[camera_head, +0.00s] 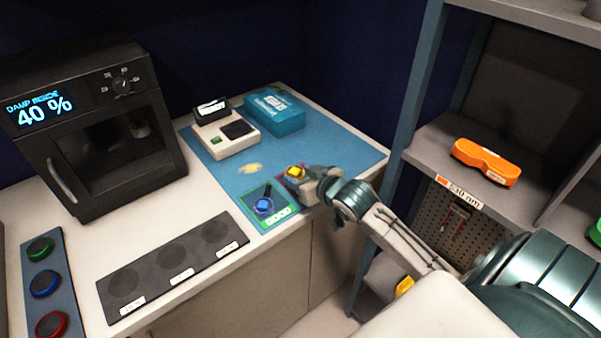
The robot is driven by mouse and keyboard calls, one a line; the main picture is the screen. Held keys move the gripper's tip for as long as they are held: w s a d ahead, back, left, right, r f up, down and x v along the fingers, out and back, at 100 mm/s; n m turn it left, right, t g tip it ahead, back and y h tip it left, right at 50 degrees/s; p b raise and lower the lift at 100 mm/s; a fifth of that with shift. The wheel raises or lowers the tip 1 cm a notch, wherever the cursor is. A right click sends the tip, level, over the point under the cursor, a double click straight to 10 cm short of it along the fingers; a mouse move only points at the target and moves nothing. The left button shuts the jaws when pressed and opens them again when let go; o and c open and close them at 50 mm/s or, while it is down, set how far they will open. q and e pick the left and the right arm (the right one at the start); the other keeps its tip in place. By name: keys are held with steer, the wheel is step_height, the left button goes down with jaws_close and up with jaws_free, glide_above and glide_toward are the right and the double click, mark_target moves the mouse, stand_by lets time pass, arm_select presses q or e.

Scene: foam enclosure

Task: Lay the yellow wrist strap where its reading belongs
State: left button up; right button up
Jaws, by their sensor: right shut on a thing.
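The yellow wrist strap (297,171) is at the tip of my right gripper (293,179), which is shut on it. It is over or on the red-edged card (281,181) on the blue mat; I cannot tell if it touches. Next to that card is a green card (280,215) with a label that seems to read GOOD. A blue wrist strap (264,206) with a dark band lies on the green card. A white tester (228,138) with a small dial display and a dark pad stands behind on the mat. My left gripper is out of view.
A teal box (274,113) sits at the mat's back. The blue mat (328,142) is clear at the right. A black cabinet (95,120) reading 40 % stands left. A dark tray with round pads (172,264) lies in front. A shelf post (409,95) rises close to my right arm.

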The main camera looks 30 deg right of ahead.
mark_target(298, 167)
steer(key=w, duration=0.1)
steer(key=w+d, duration=0.1)
steer(key=w, duration=0.1)
steer(key=shift+w+d+f, duration=0.15)
steer(key=shift+w+d, duration=0.05)
steer(key=shift+d, duration=0.1)
step_height(298, 167, down, 3)
steer(key=shift+r+p, duration=0.1)
steer(key=shift+p, duration=0.65)
steer(key=shift+f, duration=0.4)
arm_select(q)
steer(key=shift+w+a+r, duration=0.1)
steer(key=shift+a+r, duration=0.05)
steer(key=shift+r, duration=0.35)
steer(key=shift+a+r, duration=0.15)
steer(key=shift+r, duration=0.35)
arm_select(e)
steer(key=shift+f, duration=0.1)
steer(key=o, duration=1)
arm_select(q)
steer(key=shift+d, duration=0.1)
